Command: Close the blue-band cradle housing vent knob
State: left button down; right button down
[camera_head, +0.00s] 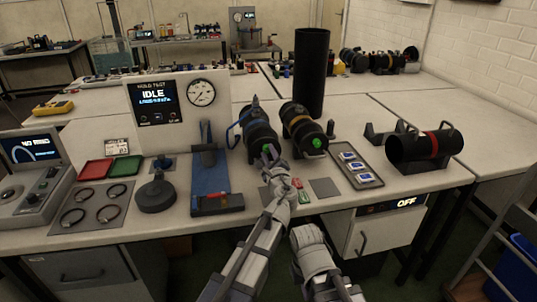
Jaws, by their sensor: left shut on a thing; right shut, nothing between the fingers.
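The blue-band cradle housing (260,131) is a dark cylinder with a blue band, lying on the bench near the middle. Its round front end faces me. My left gripper (270,156) reaches up to that front end and is shut on the vent knob there. The fingers cover most of the knob, so its turn position cannot be told. A little green shows beside the fingers. My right gripper (303,237) is low in front of the bench edge, shut and empty, away from the housing; its fingertips are hard to make out.
An orange-band housing (298,122) with a green end knob (317,143) lies close on the right. A tall black cylinder (311,70) stands behind it. A tray (345,155) and a red-band cylinder (433,146) are further right. A blue stand (210,175) is left.

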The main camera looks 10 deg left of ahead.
pick_arm(q)
jog(key=m, duration=1.2)
jog(key=shift+m, duration=0.3)
dwell(0.4)
jog(key=c, duration=0.6)
grip_release()
jog(key=shift+s, duration=0.15)
